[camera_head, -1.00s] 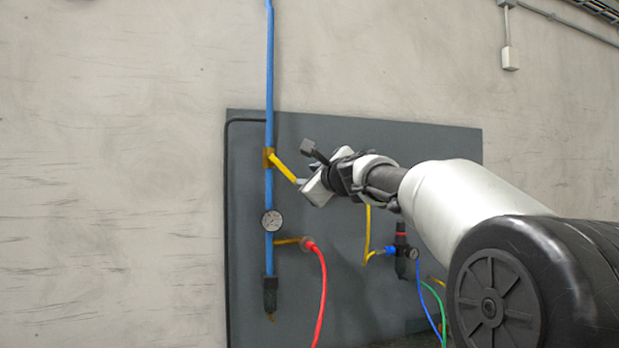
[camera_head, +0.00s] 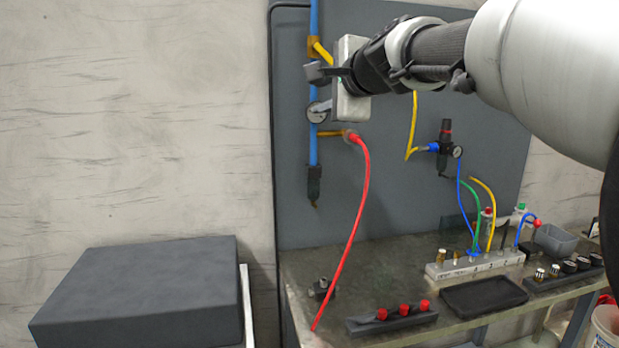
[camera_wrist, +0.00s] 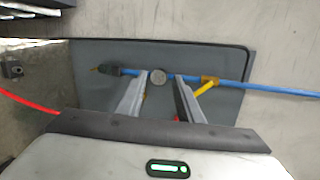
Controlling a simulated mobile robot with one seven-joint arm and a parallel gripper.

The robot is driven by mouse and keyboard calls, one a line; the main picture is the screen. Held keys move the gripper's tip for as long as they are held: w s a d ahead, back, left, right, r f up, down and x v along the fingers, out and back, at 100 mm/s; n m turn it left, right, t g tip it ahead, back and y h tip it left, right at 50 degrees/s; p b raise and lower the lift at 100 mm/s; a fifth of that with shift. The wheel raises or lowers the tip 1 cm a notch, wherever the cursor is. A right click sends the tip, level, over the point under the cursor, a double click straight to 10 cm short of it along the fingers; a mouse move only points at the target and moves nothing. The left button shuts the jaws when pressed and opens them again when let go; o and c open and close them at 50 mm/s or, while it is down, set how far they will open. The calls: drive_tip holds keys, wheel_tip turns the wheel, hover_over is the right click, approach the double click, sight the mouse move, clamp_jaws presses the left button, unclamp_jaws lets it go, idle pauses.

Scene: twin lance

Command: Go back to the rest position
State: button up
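My gripper (camera_wrist: 163,78) shows in the wrist view with its two fingers apart and nothing held between them. In the head view my gripper's pale body is raised in front of the grey wall panel (camera_head: 390,170). I cannot tell the exact distance to the pipe.
A red hose (camera_head: 360,200) hangs from the panel to the workbench (camera_head: 390,275). The bench holds a manifold block (camera_head: 475,265), a black tray (camera_head: 484,296) and a rack with red-capped parts (camera_head: 392,318). A dark box (camera_head: 140,290) stands at lower left.

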drive_tip(key=s+a+f+n+g, duration=0.1)
drive_tip(key=s+f+n, duration=0.25)
drive_tip(key=s, duration=0.25)
drive_tip(key=s+f+n+g, duration=0.2)
drive_tip(key=s+f+n, duration=0.15)
drive_tip(key=s, duration=0.25)
drive_tip(key=s+d+f+n+g+h+b, duration=0.1)
drive_tip(key=s+d+f+n+g+h, duration=0.4)
drive_tip(key=s+f, duration=0.65)
drive_tip(key=s+d+f+n+b, duration=0.1)
drive_tip(key=s+d+f+n, duration=0.2)
drive_tip(key=s+d+f, duration=0.65)
wheel_tip(320, 180, up, 10)
drive_tip(key=s+a+p, duration=0.1)
drive_tip(key=a+p, duration=0.1)
drive_tip(key=p, duration=1.2)
drive_tip(key=shift+a+n+g, duration=0.25)
drive_tip(key=shift+n+g, duration=0.05)
drive_tip(key=shift+f, duration=0.15)
